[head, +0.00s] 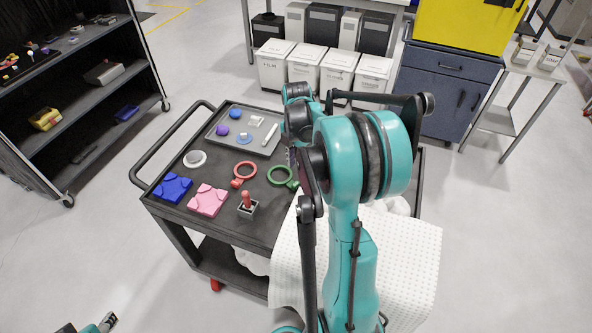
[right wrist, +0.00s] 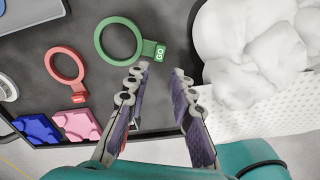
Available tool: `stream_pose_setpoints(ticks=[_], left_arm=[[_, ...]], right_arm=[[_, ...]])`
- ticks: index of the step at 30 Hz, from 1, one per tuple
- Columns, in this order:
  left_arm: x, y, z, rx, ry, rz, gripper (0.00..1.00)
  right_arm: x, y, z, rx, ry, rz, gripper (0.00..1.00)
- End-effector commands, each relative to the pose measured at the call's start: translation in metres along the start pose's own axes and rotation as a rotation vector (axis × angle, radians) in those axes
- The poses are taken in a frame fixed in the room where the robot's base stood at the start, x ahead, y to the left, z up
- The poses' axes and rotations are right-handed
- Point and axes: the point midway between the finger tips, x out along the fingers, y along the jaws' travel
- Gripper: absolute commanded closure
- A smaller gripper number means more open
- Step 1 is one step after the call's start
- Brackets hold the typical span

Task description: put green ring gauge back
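The green ring gauge (head: 280,184) lies flat on the dark cart top (head: 222,228), right of the red ring gauge (head: 237,183), partly hidden by my arm in the head view. In the right wrist view the green ring gauge's handle, marked GO (right wrist: 149,47), points at my right gripper (right wrist: 162,72). That gripper is open and empty, its fingertips just short of the handle's end, with no clear contact. My right arm hides its fingers in the head view. Part of my left gripper (head: 108,320) shows at the bottom left edge; its opening is unclear.
Blue (head: 173,188) and pink (head: 208,200) blocks, a white ring (head: 195,159) and a red-handled piece (head: 247,206) stand on the cart. A grey tray (head: 212,139) with small parts lies behind. White crumpled material (right wrist: 250,50) and a dotted white sheet (right wrist: 250,118) are at right.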

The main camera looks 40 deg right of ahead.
Motion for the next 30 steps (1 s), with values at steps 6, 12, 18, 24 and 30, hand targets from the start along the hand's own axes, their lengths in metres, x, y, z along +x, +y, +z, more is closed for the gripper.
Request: stream_pose_setpoints(ticks=[6,12,18,24,30], left_arm=[[-0.006,0.0,-0.004,0.0,0.0,0.0,0.6],[-0.006,0.0,-0.004,0.0,0.0,0.0,0.6],[-0.006,0.0,-0.004,0.0,0.0,0.0,0.6],[-0.006,0.0,-0.004,0.0,0.0,0.0,0.6],[-0.006,0.0,-0.004,0.0,0.0,0.0,0.6]], right_arm=[[-0.026,0.0,-0.001,0.004,-0.001,0.002,0.77],[-0.051,0.0,-0.047,0.203,-0.036,0.071,0.77],[-0.083,-0.017,-0.142,0.677,-0.015,0.266,0.77],[-0.089,-0.051,-0.221,1.158,0.166,0.444,0.77],[-0.079,-0.077,-0.265,1.484,0.381,0.506,0.77]])
